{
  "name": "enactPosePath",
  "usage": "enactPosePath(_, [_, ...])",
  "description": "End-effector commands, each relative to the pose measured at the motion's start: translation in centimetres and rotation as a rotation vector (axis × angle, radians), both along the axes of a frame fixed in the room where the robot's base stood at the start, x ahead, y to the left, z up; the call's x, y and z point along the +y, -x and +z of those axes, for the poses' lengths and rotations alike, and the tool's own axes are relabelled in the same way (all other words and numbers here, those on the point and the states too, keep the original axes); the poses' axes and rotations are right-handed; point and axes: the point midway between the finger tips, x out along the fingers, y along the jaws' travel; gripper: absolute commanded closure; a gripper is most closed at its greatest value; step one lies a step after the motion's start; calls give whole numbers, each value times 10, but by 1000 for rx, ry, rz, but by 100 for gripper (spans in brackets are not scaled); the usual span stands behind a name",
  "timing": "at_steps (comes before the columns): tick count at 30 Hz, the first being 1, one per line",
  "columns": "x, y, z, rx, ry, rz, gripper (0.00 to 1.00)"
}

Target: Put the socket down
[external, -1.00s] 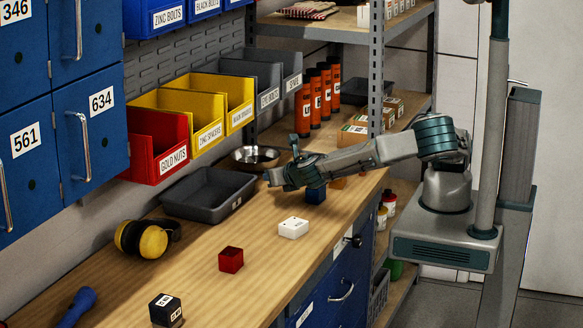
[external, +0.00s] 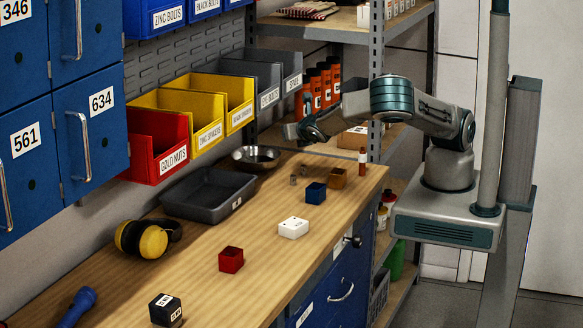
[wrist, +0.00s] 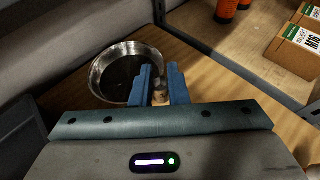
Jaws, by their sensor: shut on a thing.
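My gripper (wrist: 160,88) is shut on a small metal socket (wrist: 160,94), which shows between the two blue fingertips in the wrist view. The gripper (external: 303,134) is above the far part of the bench, to the right of the metal bowl. The socket cannot be made out in the gripper in the external view. Two small metal pieces, which look like sockets, stand on the bench: one (external: 293,180) nearer and one (external: 304,170) behind it. I cannot tell how far the held socket is above the wood.
The metal bowl (external: 256,158) stands near the wall, with a grey tray (external: 208,196) before it. A blue box (external: 316,193), brown box (external: 337,178), white box (external: 293,228) and red box (external: 231,260) stand along the bench. A thin bottle (external: 362,163) stands near the far edge.

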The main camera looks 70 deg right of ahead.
Motion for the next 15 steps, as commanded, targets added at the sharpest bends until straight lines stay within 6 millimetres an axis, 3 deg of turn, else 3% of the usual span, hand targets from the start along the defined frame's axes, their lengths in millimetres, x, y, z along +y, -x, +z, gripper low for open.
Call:
enactPosePath(1, [-17, 1, 17, -4, -11, -27, 100])
enactPosePath(6, [-57, 8, 54, -2, -7, -84, 100])
enactPosePath(15, [-107, 28, 108, 0, 0, -181, 100])
